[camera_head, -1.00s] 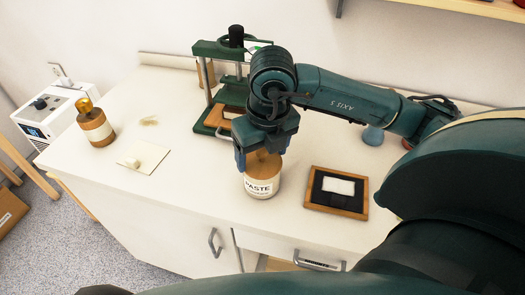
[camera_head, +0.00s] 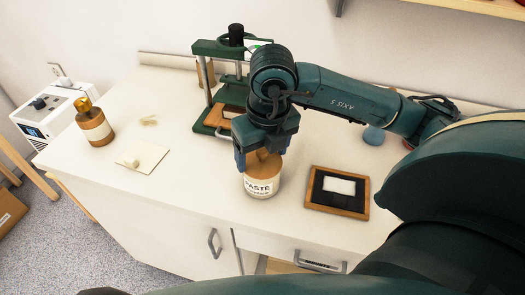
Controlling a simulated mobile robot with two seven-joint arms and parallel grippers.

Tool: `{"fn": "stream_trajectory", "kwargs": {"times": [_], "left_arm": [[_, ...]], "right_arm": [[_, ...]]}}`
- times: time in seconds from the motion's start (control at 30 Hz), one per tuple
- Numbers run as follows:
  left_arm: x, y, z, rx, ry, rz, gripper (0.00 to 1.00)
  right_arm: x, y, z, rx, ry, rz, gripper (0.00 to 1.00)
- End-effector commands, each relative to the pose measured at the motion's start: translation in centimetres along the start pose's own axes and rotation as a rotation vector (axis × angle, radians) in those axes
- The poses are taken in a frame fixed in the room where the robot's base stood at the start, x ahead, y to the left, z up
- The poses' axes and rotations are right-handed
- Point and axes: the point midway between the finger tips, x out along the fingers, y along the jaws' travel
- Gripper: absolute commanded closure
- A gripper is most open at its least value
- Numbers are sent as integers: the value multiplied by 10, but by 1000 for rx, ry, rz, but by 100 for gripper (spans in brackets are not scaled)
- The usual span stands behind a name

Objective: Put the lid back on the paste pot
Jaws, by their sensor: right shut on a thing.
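The paste pot (camera_head: 262,187) stands upright on the white counter, with a cream label reading PASTE. My right gripper (camera_head: 259,160) is directly above it, pointing down, shut on the wooden-coloured lid (camera_head: 262,165). The lid is at the pot's mouth; the fingers hide part of it, and I cannot tell whether it is fully seated. My left gripper is not in view.
A framed dark panel with a white card (camera_head: 338,187) lies right of the pot. A green press (camera_head: 215,85) stands behind it. A jar with a gold knob (camera_head: 94,124) and a cream sheet (camera_head: 142,157) are left. The counter's front edge is close to the pot.

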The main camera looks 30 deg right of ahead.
Motion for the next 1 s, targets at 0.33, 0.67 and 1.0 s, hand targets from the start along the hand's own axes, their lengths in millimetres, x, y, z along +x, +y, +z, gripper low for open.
{"fn": "stream_trajectory", "kwargs": {"times": [0.33,0.67,1.0], "left_arm": [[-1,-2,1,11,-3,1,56],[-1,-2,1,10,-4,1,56],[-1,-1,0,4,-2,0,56]], "right_arm": [[0,0,0,0,-1,0,22],[0,0,0,0,0,0,0],[-1,0,0,0,0,0,0]]}}
